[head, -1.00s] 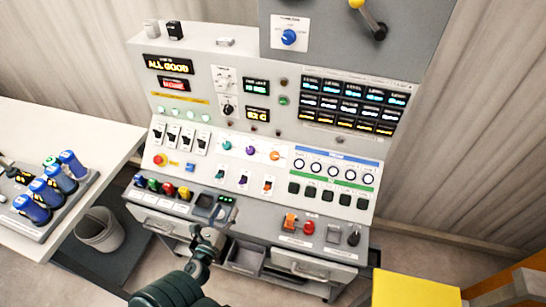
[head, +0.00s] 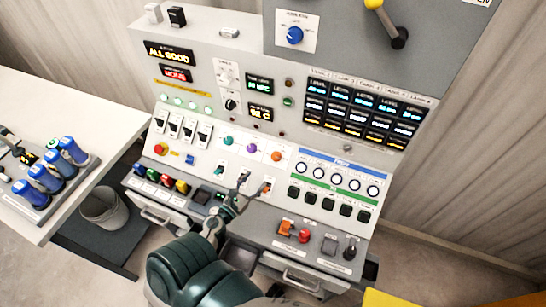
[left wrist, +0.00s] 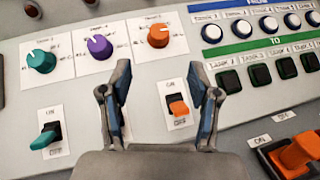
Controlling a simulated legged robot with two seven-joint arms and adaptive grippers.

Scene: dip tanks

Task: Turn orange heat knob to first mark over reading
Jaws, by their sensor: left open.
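The orange heat knob (head: 277,156) is on the sloped panel, right of the purple knob (head: 252,148) and the teal knob (head: 228,140). In the left wrist view the orange knob (left wrist: 159,35) sits on a white label with marks around it, too small to read. A reading display (head: 261,113) above the knobs shows what looks like 92 C. My left gripper (head: 254,183) is open and empty, in front of the panel below the knobs. In the left wrist view its fingers (left wrist: 163,85) stand apart, with the orange switch (left wrist: 178,106) seen between them.
Teal (left wrist: 48,135) and orange rocker switches sit below the knobs. Black square buttons (head: 328,203) and round white buttons (head: 337,179) are to the right. An orange switch (head: 285,228) and red button (head: 304,236) are on the lower ledge.

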